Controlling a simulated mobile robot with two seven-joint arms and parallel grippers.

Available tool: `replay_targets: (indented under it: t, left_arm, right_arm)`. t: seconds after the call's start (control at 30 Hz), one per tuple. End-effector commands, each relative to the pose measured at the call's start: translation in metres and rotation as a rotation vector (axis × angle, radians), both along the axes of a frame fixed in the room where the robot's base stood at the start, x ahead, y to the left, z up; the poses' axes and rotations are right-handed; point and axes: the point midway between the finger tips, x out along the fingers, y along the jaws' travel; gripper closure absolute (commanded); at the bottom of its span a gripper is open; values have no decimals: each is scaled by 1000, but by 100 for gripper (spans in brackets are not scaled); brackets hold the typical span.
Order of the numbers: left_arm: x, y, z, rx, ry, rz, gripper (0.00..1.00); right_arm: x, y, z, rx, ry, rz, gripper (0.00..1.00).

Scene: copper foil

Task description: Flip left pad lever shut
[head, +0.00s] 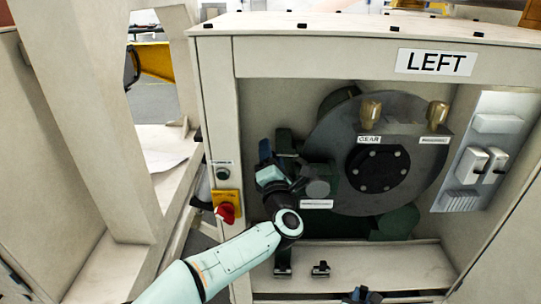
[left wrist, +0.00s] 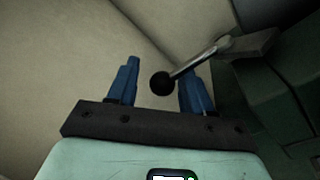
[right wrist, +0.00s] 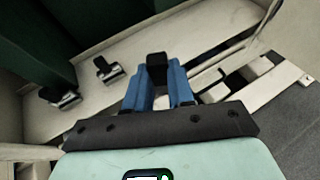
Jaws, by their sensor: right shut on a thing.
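The pad lever (left wrist: 200,62) is a metal rod with a black ball knob (left wrist: 162,83). In the left wrist view the rod slants from a dark bracket at upper right, and the knob lies between my left fingertips. My left gripper (left wrist: 160,82) is open, one finger on each side of the knob; contact is not clear. In the head view my left gripper (head: 266,152) reaches left of the big grey disc; the lever cannot be made out there. My right gripper (right wrist: 158,85) is shut on a small black block (right wrist: 157,60); it shows at the bottom edge in the head view (head: 361,296).
The cabinet marked LEFT (head: 435,62) surrounds the disc (head: 335,125). Two small black-and-metal blocks (right wrist: 108,69) (right wrist: 62,96) stand on the ledge (head: 400,258). A red knob (head: 225,212) sits on the left post. A switch panel (head: 484,150) is at right.

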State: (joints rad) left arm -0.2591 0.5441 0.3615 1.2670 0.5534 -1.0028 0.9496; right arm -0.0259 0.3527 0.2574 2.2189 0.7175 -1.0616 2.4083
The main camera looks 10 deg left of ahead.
Motion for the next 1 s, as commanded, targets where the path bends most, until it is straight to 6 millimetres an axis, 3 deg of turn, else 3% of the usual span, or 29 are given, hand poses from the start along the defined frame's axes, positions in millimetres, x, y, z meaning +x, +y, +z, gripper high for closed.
replay_targets:
  t: [0.27, 0.8, 1.0]
  left_arm:
    - [-9, -3, -3, 3, 4, -2, 50]
    - [-98, -27, -23, 1, 1, -2, 50]
    - [-112, -31, -26, 0, 0, -1, 50]
  right_arm:
    - [0, 0, 0, 0, -1, 0, 100]
    - [0, 0, 0, 0, -1, 0, 100]
    - [0, 0, 0, 0, -1, 0, 100]
